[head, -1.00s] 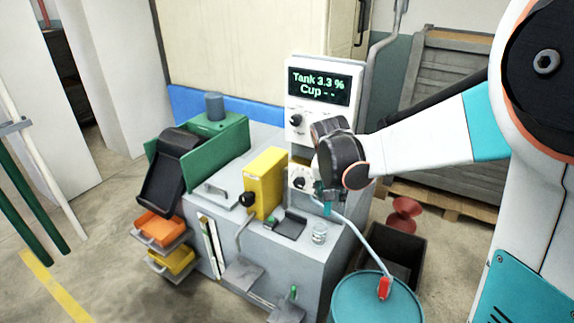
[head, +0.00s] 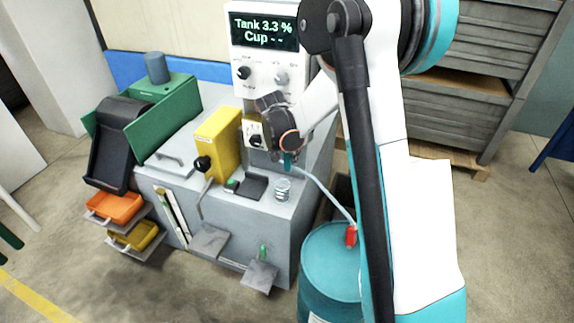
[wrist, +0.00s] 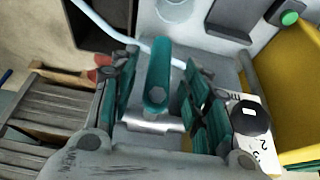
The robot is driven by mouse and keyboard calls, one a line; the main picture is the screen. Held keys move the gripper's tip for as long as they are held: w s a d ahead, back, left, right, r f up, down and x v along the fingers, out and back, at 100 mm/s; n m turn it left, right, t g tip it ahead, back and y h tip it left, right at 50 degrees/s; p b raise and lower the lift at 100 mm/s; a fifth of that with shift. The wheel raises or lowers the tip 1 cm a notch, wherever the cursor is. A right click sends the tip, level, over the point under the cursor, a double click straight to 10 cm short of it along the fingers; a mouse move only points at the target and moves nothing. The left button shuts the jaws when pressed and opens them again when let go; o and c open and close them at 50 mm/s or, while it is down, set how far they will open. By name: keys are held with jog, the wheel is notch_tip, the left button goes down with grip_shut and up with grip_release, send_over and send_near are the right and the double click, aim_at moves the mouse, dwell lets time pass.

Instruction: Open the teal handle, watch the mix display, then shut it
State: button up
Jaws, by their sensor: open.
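The teal handle (wrist: 158,78) stands between the teal fingers of my gripper (wrist: 158,98) in the wrist view. The fingers are open, with gaps visible on both sides of it. In the head view my gripper (head: 286,160) is low at the machine's front, below the display and right of the yellow box; its dark wrist hides much of the handle there. The mix display (head: 263,31) reads "Tank 3.3 %" and "Cup - -". A small clear cup (head: 282,190) stands on the machine's top just below my gripper.
A yellow box (head: 218,145) with a black knob is left of my gripper. A teal drum (head: 333,255) with a pale hose (head: 327,190) stands at the front right. Floor is clear at the front left.

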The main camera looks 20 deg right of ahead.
aim_at(286, 158)
jog(key=shift+b+x, duration=0.7)
jog(key=shift+x, duration=1.6)
grip_shut()
